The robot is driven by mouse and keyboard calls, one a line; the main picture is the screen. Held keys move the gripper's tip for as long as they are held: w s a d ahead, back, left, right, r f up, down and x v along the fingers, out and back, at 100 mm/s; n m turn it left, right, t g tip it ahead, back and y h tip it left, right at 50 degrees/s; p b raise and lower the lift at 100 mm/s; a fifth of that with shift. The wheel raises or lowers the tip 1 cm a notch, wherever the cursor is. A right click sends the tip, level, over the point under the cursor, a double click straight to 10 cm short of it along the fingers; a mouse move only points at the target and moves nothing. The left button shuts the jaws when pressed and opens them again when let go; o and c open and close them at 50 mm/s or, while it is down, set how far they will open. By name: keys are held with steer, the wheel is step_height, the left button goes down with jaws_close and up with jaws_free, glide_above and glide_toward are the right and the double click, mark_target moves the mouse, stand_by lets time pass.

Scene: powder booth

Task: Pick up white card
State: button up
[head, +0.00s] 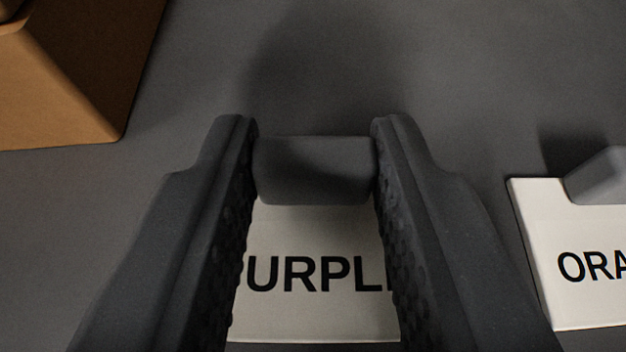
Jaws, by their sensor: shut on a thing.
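A white card (312,236) with black letters reading "URPL" and part of another letter lies between and below my gripper's fingers. A grey block-shaped grip (313,172) stands at the card's far edge. My gripper (314,135) is shut on this grip, with one dark finger against each end. The fingers hide the left and right sides of the card. I cannot tell whether the card is touching the floor or just above it.
A second white card (590,296), lettered "ORA" and cut off by the frame, lies at the right with its own grey grip (602,177). An orange-brown box-like object (70,85) stands at the upper left. The grey surface (470,70) beyond my gripper is clear.

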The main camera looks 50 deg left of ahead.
mark_target(301, 252)
steer(key=shift+r+p, duration=0.55)
steer(key=shift+r, duration=1.05)
steer(key=shift+s+r, duration=0.2)
steer(key=shift+s, duration=0.05)
steer(key=s+d+r, duration=0.1)
steer(key=s+d, duration=0.1)
steer(key=s, duration=1.3)
steer(key=shift+s, duration=0.2)
steer(key=shift+r, duration=0.1)
